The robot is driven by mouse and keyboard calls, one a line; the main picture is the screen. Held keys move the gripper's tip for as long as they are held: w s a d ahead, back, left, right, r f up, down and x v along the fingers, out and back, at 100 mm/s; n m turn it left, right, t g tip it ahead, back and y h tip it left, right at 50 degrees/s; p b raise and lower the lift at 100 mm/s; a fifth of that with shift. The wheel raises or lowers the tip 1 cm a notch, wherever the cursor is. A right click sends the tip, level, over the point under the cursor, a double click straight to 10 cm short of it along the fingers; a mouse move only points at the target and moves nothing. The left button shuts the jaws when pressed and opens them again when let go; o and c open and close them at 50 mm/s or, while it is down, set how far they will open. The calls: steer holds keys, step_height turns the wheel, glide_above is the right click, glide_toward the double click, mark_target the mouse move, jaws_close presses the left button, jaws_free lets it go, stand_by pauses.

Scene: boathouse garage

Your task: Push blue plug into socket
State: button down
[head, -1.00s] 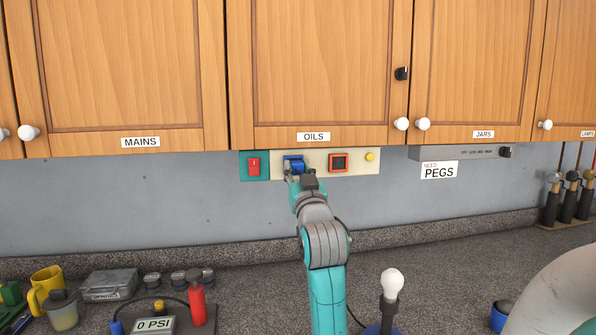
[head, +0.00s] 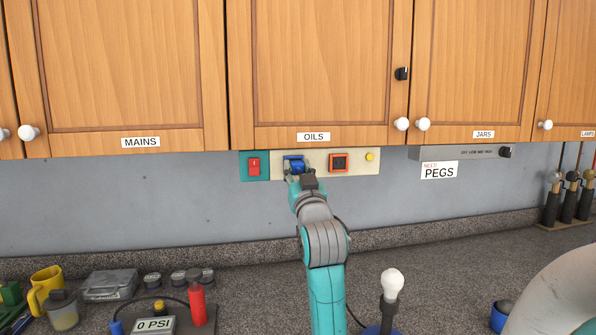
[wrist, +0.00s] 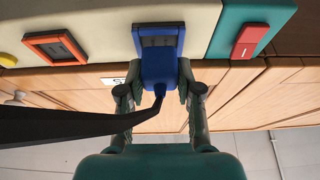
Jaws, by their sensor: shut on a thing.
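The blue plug (wrist: 160,68) is between the two fingers of my gripper (wrist: 160,88), which is shut on it. A dark cable (wrist: 75,126) leaves the plug and runs to the left in the wrist view. The plug's front is at the blue-framed socket (wrist: 158,30) on the cream wall panel. I cannot tell how deep it sits in the socket. In the head view, my gripper (head: 300,176) reaches up to the panel and hides part of the blue socket (head: 293,162).
A red switch (head: 254,166) on a teal plate is left of the socket. An orange-framed socket (head: 339,162) and yellow button (head: 370,157) are to the right. Wooden cabinets (head: 318,70) hang just above.

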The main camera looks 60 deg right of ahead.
steer(key=shift+w+d, duration=0.45)
steer(key=shift+d, duration=0.1)
steer(key=c, duration=0.7)
jaws_free()
steer(key=v, duration=1.2)
steer(key=shift+f, duration=0.1)
